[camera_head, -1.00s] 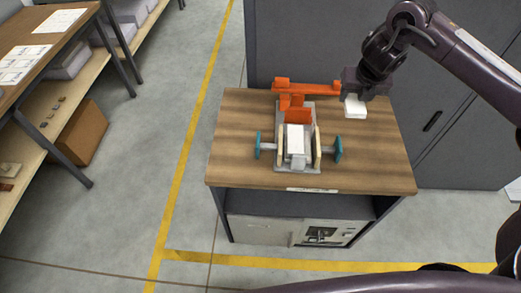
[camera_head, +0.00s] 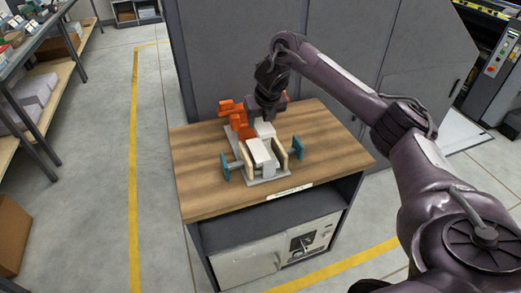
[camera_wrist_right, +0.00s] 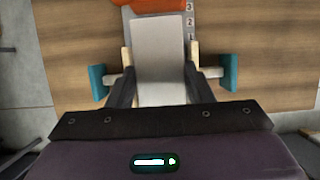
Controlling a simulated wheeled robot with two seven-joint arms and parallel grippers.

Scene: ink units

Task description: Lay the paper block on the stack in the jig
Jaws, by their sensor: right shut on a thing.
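My right gripper (camera_head: 267,116) points down over the back of the jig and is shut on the white paper block (camera_head: 264,130). In the right wrist view, a white block (camera_wrist_right: 158,50) lies between the dark fingers (camera_wrist_right: 157,85). The jig has a grey base plate (camera_head: 284,176), pale side cheeks and teal knobs (camera_head: 225,167). A white stack (camera_head: 258,151) sits between the cheeks. The held block is just behind the stack in the head view; whether they touch I cannot tell. My left gripper is out of view.
An orange clamp part (camera_head: 237,118) stands at the back of the jig, close to the gripper. The wooden tabletop (camera_head: 325,150) is clear to the right. Grey cabinets (camera_head: 230,50) stand behind the table.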

